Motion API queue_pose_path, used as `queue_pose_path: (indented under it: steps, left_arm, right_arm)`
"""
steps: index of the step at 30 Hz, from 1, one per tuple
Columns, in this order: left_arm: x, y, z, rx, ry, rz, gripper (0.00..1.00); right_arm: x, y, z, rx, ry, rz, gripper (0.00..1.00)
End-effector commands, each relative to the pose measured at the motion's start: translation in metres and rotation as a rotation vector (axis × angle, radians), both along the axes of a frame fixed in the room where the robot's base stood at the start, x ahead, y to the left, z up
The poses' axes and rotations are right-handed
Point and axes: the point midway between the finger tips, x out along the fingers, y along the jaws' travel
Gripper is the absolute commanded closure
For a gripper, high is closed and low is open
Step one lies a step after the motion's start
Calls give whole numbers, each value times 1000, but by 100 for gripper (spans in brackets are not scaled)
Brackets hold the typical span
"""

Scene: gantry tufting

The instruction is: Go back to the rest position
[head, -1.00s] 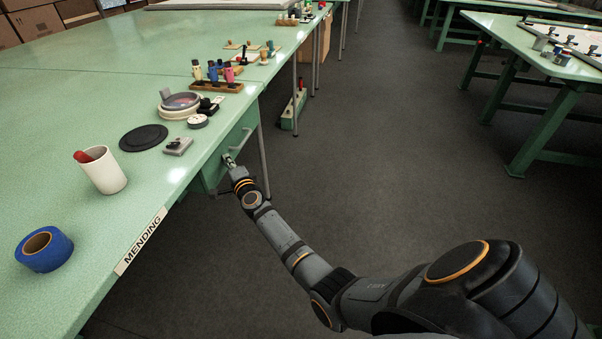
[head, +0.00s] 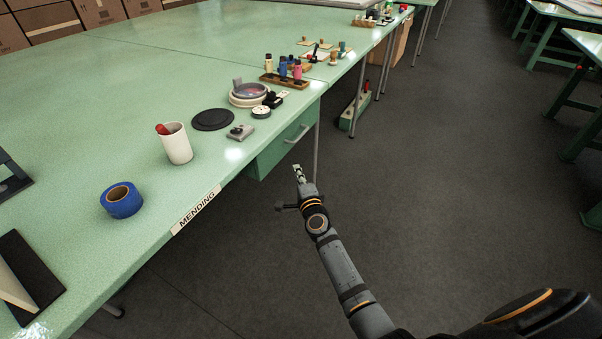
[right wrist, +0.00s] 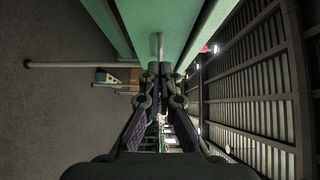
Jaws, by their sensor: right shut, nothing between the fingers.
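My right gripper (head: 298,173) is shut and empty. In the head view it is in the open air in front of the green drawer (head: 283,143) under the mending table's edge, apart from the drawer's handle (head: 297,134). In the right wrist view the closed fingers (right wrist: 161,82) are at the middle, with the green table side above them. My left gripper is not in view.
The green table (head: 130,78) carries a blue tape roll (head: 121,201), a white cup (head: 177,146), a black disc (head: 212,119), a round dish (head: 249,98) and a spool rack (head: 285,82). A green toolbox (head: 354,112) is on the floor.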

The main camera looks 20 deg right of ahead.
Motion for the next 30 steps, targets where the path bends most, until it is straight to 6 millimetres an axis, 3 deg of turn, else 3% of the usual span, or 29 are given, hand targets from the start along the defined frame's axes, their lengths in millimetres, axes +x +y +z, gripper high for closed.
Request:
queue_pose_path:
  steps: [4, 14, 17, 20, 23, 24, 26, 30]
  left_arm:
    - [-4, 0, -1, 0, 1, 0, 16]
    - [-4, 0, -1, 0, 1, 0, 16]
    - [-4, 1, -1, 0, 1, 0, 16]
    - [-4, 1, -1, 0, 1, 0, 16]
    - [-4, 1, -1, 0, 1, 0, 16]
    - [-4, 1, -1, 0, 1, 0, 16]
    - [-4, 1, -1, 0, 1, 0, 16]
    - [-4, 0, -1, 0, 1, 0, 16]
  right_arm:
    - [-16, 1, 0, 1, 0, 0, 100]
    - [-19, 1, -1, -1, 1, 0, 100]
    - [-24, 4, -20, -51, 40, 19, 100]
    - [-44, 11, -75, -203, 156, 88, 100]
    - [-82, 18, -152, -413, 325, 205, 100]
    - [-102, 19, -183, -497, 395, 258, 100]
    - [-133, 18, -226, -614, 495, 341, 100]
    - [-221, 8, -317, -853, 723, 552, 100]
